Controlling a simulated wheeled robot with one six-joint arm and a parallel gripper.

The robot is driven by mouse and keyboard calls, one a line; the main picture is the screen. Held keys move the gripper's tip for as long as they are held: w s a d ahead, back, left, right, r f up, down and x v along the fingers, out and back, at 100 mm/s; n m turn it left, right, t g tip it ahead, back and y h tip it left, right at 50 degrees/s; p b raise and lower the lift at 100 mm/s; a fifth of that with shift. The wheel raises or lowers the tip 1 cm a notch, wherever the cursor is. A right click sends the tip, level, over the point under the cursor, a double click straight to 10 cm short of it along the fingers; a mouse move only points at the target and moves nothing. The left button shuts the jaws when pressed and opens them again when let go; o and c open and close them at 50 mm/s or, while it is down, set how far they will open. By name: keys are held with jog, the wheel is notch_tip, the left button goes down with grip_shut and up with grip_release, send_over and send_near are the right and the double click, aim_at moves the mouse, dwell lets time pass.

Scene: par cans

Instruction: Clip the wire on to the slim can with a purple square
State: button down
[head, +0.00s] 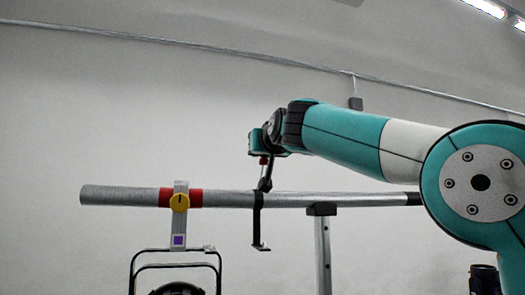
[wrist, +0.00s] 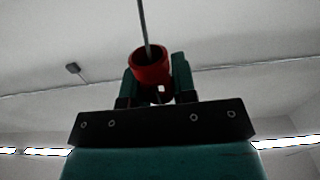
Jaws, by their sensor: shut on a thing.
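My gripper (head: 263,158) is above the grey bar, right of the clamp. In the wrist view it is shut on a red ring-shaped piece (wrist: 150,72), with a thin dark wire (wrist: 143,22) running up from it. A little red shows at the gripper in the head view. The wire's far end cannot be made out.
The horizontal grey bar (head: 110,196) has a red band around the clamp. A black strap-like hook (head: 258,225) hangs from the bar below my gripper. A grey post (head: 323,250) holds the bar farther right. A dark object (head: 484,280) stands at lower right.

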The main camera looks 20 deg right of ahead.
jog(key=shift+f+b, duration=7.45)
jog(key=shift+f, duration=0.8)
jog(key=shift+a, duration=0.15)
jog(key=shift+a+f+p, duration=0.15)
jog(key=shift+a+p, duration=1)
jog(key=shift+a, duration=1.8)
jog(key=shift+a+f+p, duration=0.1)
jog(key=shift+a+p, duration=1)
jog(key=shift+a, duration=1.85)
